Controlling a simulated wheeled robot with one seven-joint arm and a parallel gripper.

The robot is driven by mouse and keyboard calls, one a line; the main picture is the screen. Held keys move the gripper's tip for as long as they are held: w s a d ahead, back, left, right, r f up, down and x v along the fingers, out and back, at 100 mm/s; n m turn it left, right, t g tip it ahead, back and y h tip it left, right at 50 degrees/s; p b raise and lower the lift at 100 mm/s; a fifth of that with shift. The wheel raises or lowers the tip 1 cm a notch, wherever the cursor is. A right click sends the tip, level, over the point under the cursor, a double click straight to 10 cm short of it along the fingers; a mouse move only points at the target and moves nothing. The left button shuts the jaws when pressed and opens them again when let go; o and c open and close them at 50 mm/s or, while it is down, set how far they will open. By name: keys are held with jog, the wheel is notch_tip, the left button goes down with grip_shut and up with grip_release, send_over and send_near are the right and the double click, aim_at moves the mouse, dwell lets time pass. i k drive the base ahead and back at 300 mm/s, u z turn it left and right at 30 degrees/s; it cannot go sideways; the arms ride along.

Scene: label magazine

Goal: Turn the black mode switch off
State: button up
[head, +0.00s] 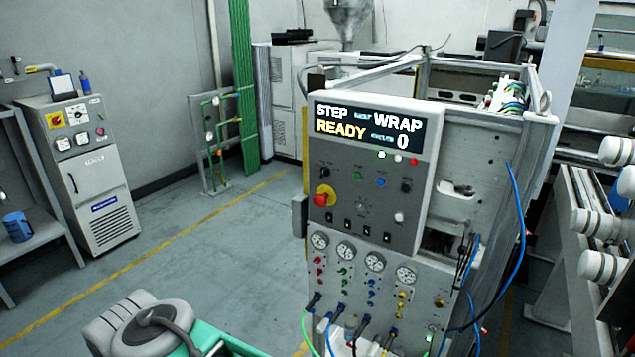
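The control panel (345,190) is a dark grey face on a light cabinet, near the middle of the head view. Black controls on it include a knob (406,187) at the right, a small one (324,172) at the upper left and several small black switches along the lower part. A round dial (362,207) sits in the middle. No label is readable, so I cannot tell which is the mode switch or its position. The display (368,127) above reads STEP, WRAP, READY and 0.
A red emergency button (320,200) on yellow juts from the panel's left side. Gauges (375,262) and cabled connectors (340,310) are below. White rollers (605,220) stand at the right. A white cabinet (100,185) is at the left. The floor between is clear.

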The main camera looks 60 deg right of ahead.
aim_at(325, 172)
jog(key=k, duration=0.45)
jog(key=z, duration=0.7)
jog(key=i, duration=0.5)
